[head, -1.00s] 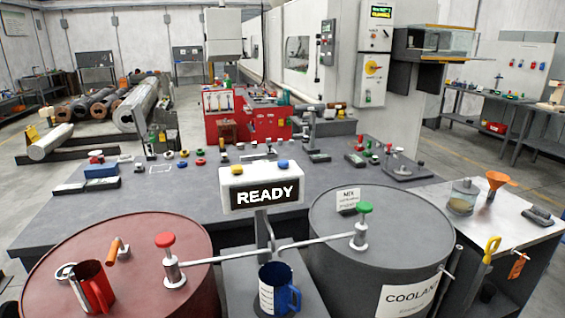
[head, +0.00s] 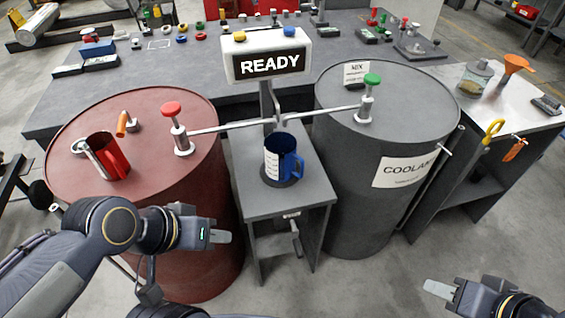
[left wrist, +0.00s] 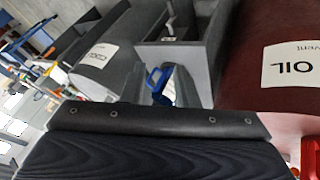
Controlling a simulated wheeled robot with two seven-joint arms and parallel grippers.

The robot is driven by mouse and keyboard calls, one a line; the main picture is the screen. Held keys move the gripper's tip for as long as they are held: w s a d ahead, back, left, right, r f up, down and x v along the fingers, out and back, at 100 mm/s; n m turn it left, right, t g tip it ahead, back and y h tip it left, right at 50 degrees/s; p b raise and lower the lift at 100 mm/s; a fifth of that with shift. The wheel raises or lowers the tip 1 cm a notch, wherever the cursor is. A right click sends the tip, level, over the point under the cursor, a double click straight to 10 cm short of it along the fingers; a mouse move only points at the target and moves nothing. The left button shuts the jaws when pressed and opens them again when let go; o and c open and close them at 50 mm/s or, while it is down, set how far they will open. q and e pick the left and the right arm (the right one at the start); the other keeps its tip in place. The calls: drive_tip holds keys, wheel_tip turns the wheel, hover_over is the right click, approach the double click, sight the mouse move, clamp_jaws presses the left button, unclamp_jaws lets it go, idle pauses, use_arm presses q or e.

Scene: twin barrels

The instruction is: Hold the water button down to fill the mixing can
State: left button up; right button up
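The blue mixing can (head: 283,160), with a white scale strip, stands upright on a small grey stand between the barrels. Its inside looks dark and I cannot tell a level. Above it, a white box (head: 268,56) reads READY, with a yellow button (head: 239,36) and a blue button (head: 289,31) on top; no water label is legible. My left gripper (head: 222,237) is low in front of the red barrel, left of the stand, touching nothing. Its fingers look apart in the left wrist view (left wrist: 168,88), with the can beyond. My right gripper (head: 440,289) is at the bottom right, empty; its finger gap is unclear.
A red barrel (head: 75,215) carries a red can (head: 108,156) and red-knobbed valve (head: 175,125). A grey COOLANT barrel (head: 350,200) has a green-knobbed valve (head: 368,95). Pipes from both meet near the can. A side table (head: 525,110) holds a funnel and jar.

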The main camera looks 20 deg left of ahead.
use_arm(q)
clamp_jaws()
idle(1.4)
